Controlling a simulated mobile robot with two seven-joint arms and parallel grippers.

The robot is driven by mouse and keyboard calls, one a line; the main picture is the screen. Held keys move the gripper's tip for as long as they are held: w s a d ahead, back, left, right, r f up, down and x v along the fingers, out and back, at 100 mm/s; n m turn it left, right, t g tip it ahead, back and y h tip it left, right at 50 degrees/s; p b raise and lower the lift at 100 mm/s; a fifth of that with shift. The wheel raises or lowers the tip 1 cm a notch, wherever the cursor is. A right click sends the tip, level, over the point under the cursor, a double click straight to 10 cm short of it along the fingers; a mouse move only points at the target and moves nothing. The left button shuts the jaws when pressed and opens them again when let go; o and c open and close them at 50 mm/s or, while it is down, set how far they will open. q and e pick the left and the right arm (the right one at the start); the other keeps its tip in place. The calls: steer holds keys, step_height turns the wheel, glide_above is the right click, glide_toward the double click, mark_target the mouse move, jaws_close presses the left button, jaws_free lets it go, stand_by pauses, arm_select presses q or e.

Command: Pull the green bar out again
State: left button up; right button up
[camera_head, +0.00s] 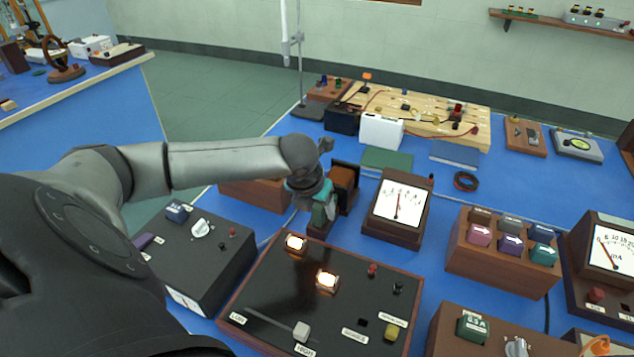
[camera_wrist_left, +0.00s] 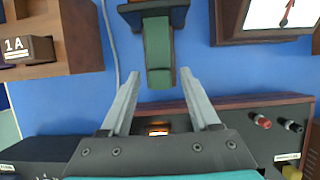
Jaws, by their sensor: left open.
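The green bar (camera_wrist_left: 158,50) sticks out of a dark holder with a brown coil (camera_head: 343,182); in the left wrist view the holder (camera_wrist_left: 150,8) is at the top edge. The bar points towards my left gripper (camera_wrist_left: 153,78). The gripper is open, with its two pale fingers apart on either side of the bar's near end. They do not appear to touch it. In the head view the left gripper (camera_head: 325,203) is beside the coil, and the arm hides much of the bar.
A dark panel with two lit lamps (camera_head: 327,281) lies in front of the gripper. A meter (camera_head: 398,203) stands close on the right of the coil. A wooden block (camera_wrist_left: 25,45) lies left of the bar. Blue bench shows between them.

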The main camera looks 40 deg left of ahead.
arm_select(q)
steer(key=p+v, duration=0.4)
steer(key=v, duration=1.1)
steer(key=shift+s, duration=0.1)
